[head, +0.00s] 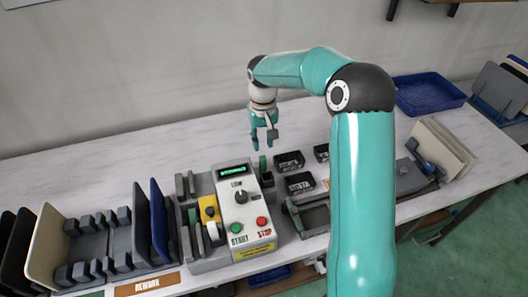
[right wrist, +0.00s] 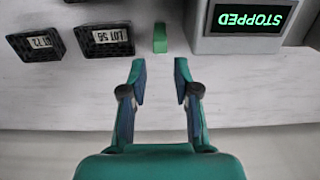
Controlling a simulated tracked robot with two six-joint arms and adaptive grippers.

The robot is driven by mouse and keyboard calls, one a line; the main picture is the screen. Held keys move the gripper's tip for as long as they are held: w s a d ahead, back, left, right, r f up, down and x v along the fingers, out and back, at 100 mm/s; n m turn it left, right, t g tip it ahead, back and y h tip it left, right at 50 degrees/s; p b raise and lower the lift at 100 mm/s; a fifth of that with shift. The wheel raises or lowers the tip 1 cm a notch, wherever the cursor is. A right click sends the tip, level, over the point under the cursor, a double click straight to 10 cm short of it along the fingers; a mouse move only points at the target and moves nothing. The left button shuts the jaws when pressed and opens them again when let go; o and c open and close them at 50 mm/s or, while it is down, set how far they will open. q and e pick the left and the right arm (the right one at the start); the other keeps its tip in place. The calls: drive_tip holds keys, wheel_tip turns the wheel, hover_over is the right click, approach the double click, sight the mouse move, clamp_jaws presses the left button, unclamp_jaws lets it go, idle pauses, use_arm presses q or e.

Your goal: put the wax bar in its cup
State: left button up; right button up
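A small green bar, which looks like the wax bar (head: 262,164), stands upright beside the control box in the head view. A dark holder (head: 267,180) is at its foot; I cannot tell whether this is its cup or whether the bar is inside it. The right wrist view shows the green bar (right wrist: 160,38) just beyond my fingertips, in line with the gap. My right gripper (head: 265,138) hangs above and behind the bar, pointing down. In the right wrist view the gripper (right wrist: 160,70) is open and empty. My left gripper is out of view.
The control box (head: 243,212) has a knob, buttons and a display (right wrist: 250,18) reading STOPPED. Black labelled bins (head: 289,161) stand right of the bar. A panel rack (head: 95,250) is at left, a blue tray (head: 428,92) at back right. The table behind is clear.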

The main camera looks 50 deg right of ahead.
sight(263, 157)
wheel_tip(263, 157, up, 7)
drive_tip(key=b, duration=0.2)
drive_tip(key=f, duration=0.5)
drive_tip(key=f+p, duration=0.1)
drive_tip(key=f, duration=0.5)
drive_tip(key=shift+s+a+f, duration=0.1)
drive_tip(key=shift+a+f, duration=0.1)
drive_tip(key=shift+f+p, duration=0.3)
drive_tip(key=shift+f, duration=0.25)
drive_tip(key=f+p, duration=0.1)
drive_tip(key=f, duration=0.3)
drive_tip(key=shift+d+f, duration=0.1)
drive_tip(key=shift+d, duration=0.1)
clamp_jaws()
